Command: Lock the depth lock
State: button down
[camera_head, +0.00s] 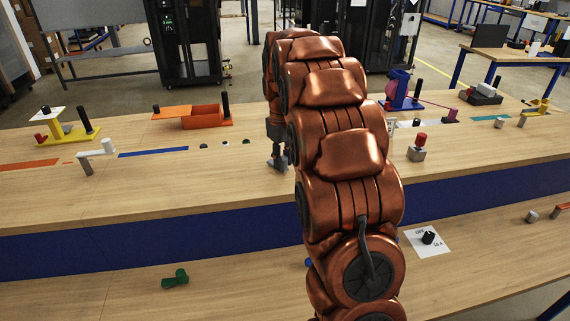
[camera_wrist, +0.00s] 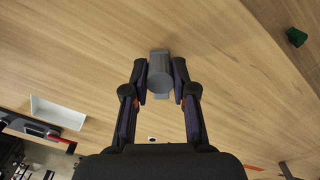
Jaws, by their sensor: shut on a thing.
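In the wrist view my gripper (camera_wrist: 160,72) has its two fingers closed on the sides of a grey cylindrical knob (camera_wrist: 160,80). Grey flat ends show above and below the knob, over the wooden bench top. I take this grey piece to be the depth lock, but no label shows on it. In the head view my arm covers the middle, and a small grey shape (camera_head: 277,163) shows low beside it at the bench top. I cannot tell there where the fingers end and the grey piece begins.
The upper bench (camera_head: 220,175) holds an orange tray (camera_head: 206,117), a yellow stand (camera_head: 68,131), a grey-and-white lever (camera_head: 96,151) and a red-topped grey block (camera_head: 417,150). A green piece (camera_head: 175,278) and a white card (camera_head: 418,246) with a black knob lie on the lower bench. Bare wood surrounds the grey piece.

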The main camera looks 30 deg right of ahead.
jog(key=m, duration=0.1)
jog(key=a+m+b, duration=0.1)
jog(key=m, duration=0.1)
jog(key=m+b, duration=0.1)
jog(key=shift+a, duration=0.35)
jog(key=shift+w+a+m+b, duration=0.1)
jog(key=shift+a+m+b, duration=0.15)
jog(key=shift+m, duration=0.55)
jog(key=shift+w+a+m+b, duration=0.15)
jog(key=shift+a+m, duration=0.1)
jog(key=shift+m, duration=0.55)
jog(key=shift+s, duration=0.1)
jog(key=c, duration=0.9)
grip_release()
jog(key=shift+c, duration=0.2)
notch_tip(320, 180, up, 8)
jog(key=shift+f, duration=0.2)
